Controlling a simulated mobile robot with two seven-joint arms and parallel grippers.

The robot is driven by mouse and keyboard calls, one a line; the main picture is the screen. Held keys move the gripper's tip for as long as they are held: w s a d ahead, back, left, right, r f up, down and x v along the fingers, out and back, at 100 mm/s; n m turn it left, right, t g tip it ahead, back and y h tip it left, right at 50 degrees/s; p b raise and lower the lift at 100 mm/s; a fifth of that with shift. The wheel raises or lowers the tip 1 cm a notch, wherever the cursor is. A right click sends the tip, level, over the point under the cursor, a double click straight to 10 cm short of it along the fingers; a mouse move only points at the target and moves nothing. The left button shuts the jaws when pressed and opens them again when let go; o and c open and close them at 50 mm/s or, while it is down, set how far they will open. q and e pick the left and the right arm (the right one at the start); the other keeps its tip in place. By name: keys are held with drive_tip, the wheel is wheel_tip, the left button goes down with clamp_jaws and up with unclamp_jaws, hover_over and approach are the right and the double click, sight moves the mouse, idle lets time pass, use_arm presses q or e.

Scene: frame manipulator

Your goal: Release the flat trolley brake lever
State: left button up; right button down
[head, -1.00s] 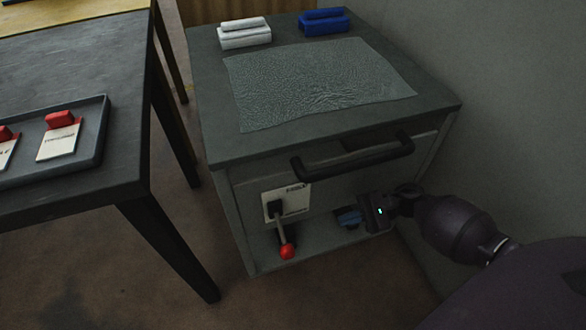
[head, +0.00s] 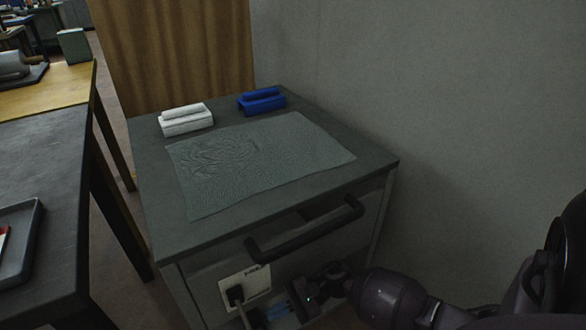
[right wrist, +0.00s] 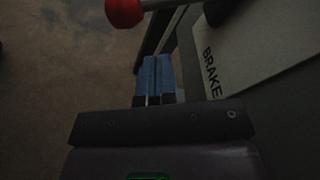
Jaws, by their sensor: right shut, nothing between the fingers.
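The trolley (head: 262,170) is a grey cabinet with a dark top and a black handle bar (head: 305,230) on its front. A white brake plate (head: 243,287) is on the front below the handle, with a black lever mount (head: 235,293). In the right wrist view the brake plate (right wrist: 250,45) reads BRAKE, and the lever's red knob (right wrist: 124,12) is at the top edge. My right gripper (head: 277,312) is shut and empty, low at the trolley front, right of the lever. Its blue fingertips (right wrist: 154,77) point toward the lever, apart from the knob. My left gripper is not in view.
A white block (head: 186,121), a blue block (head: 261,102) and a grey mat (head: 262,160) lie on the trolley top. A dark table (head: 50,170) with a tray (head: 22,255) stands at left. A wall (head: 450,120) stands close at right.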

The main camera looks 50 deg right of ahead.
sight(250, 328)
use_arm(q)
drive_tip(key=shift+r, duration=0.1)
use_arm(e)
drive_tip(key=a, duration=0.1)
drive_tip(key=a+r, duration=0.2)
drive_tip(key=a, duration=0.1)
